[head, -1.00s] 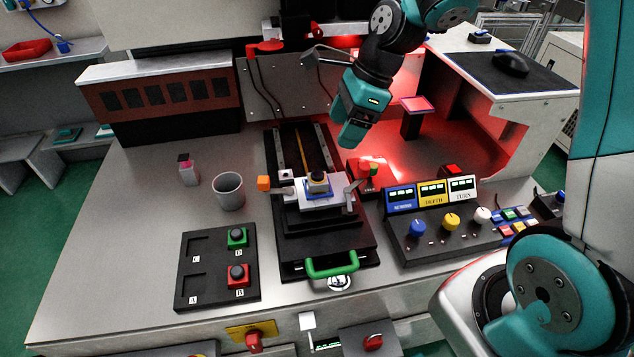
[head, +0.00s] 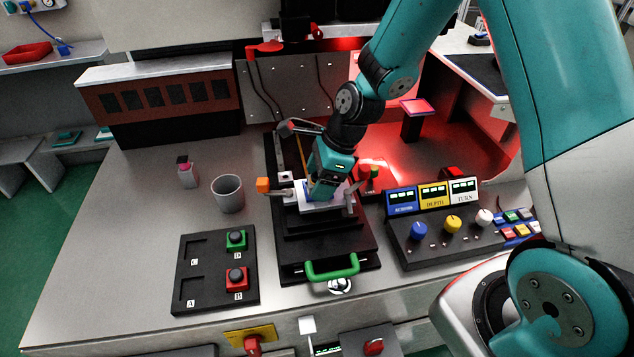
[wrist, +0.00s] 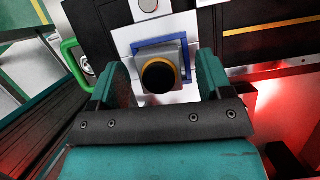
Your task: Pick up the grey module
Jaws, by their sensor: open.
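The grey module (wrist: 158,76) has a black round knob with a yellow ring. In the wrist view it sits in a blue frame (wrist: 160,42) on a white plate (wrist: 122,38). My gripper (wrist: 163,78) is open, with one teal finger on each side of the module. In the head view my gripper (head: 323,196) points down over the white fixture on the black slide and hides the module. I cannot tell whether the fingers touch it.
A black tray (head: 207,277) with red and green modules lies at the front left. A grey cup (head: 228,194) stands behind it. A green handle (head: 332,268) is at the slide's front. A control panel (head: 450,238) with knobs stands to the right.

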